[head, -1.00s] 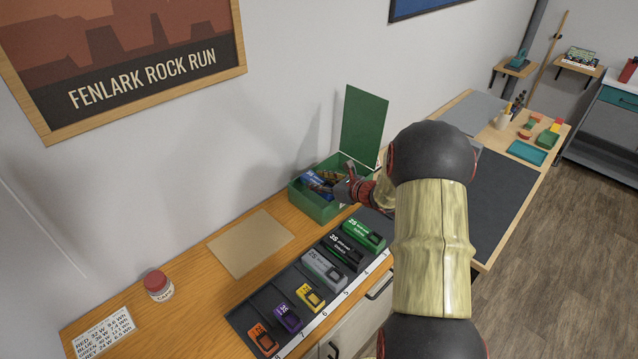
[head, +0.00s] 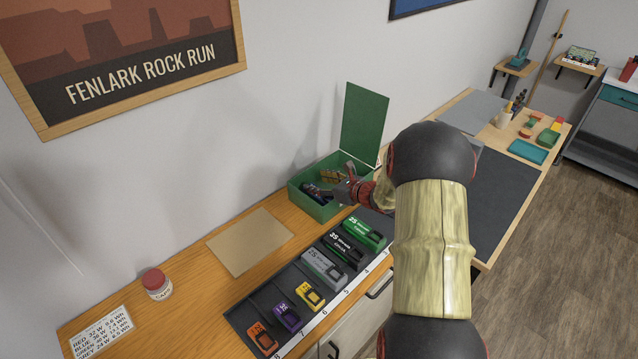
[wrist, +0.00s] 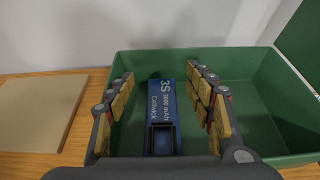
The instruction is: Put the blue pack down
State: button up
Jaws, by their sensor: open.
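The blue pack (wrist: 162,100), marked 3S 3000 mAh, is inside the open green box (wrist: 262,142) in the wrist view. It appears to lie on the box floor. My gripper (wrist: 158,82) is open, with one padded finger on each side of the pack and a gap showing on both sides. In the head view my gripper (head: 328,183) reaches into the green box (head: 318,209), and the pack is mostly hidden by the fingers and box wall.
The box's green lid (head: 361,126) stands open at the back. A black rack (head: 262,305) with several coloured packs lies in front. A tan mat (head: 250,242) and a red-capped jar (head: 157,284) are to the left. The box's right half looks empty.

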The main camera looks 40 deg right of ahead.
jog(key=shift+r, duration=0.15)
jog(key=shift+r+p, duration=0.25)
jog(key=shift+p, duration=0.1)
jog(key=p+v, duration=0.3)
jog(key=v, duration=0.9)
jog(key=s+a+r+n+g+y, duration=0.1)
jog(key=a+r+n+g+y, duration=0.15)
jog(key=a+n, duration=0.4)
jog(key=s+a+r+n+g+y, duration=0.1)
jog(key=s+a+r+n, duration=0.2)
jog(key=a, duration=0.7)
jog(key=a+r+n+g+y, duration=0.1)
jog(key=a+r+n+g, duration=0.1)
jog(key=a+r+n, duration=0.45)
jog(key=s+a+n+g+h, duration=0.2)
jog(key=s+a+n+g, duration=0.1)
jog(key=s+a+n, duration=0.6)
jog(key=s+r+n+h, duration=0.4)
jog(key=s+n, duration=0.5)
jog(key=shift+s+t, duration=0.35)
jog(key=shift+t, duration=0.1)
